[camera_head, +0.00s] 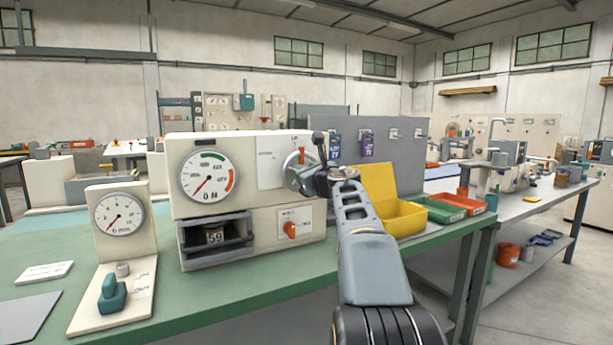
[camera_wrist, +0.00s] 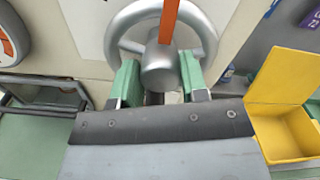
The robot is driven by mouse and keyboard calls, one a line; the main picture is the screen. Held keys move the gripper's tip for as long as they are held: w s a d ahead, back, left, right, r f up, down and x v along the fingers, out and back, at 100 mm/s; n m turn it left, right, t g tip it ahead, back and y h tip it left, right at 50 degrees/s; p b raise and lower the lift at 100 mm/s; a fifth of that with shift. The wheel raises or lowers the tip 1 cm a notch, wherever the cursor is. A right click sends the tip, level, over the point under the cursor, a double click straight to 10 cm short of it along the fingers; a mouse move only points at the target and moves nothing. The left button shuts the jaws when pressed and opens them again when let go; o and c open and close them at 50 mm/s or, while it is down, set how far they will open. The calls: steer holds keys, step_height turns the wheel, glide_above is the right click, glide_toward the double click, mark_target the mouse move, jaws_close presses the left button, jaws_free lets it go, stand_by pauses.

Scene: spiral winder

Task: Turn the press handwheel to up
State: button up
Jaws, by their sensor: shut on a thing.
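The press handwheel (camera_wrist: 205,35) is a grey metal ring with a round hub and an orange stripe. In the wrist view the stripe runs from the hub to the top edge, leaning slightly right. My gripper (camera_wrist: 158,78) has its green-padded fingers on both sides of the hub, shut on the handwheel. In the head view the handwheel (camera_head: 293,161) is on the right of the cream press front (camera_head: 250,190), partly hidden by my gripper (camera_head: 310,180). An orange mark shows near its top. Small lettering above it is too small to read.
The press also has a dial gauge (camera_head: 208,175), an orange knob (camera_head: 290,230) and a dark opening with a part marked 59 (camera_head: 215,237). A yellow bin (camera_head: 400,218) with raised lid stands close right of my arm. A second gauge stand (camera_head: 118,217) is left.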

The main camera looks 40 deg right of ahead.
stand_by(0.4)
steer(key=o, duration=0.9)
steer(key=shift+s, duration=0.1)
steer(key=s, duration=0.4)
steer(key=s+a, duration=0.1)
steer(key=s, duration=0.4)
steer(key=s+a, duration=0.1)
steer(key=s, duration=0.3)
steer(key=shift+s+b, duration=0.25)
steer(key=shift+b, duration=0.15)
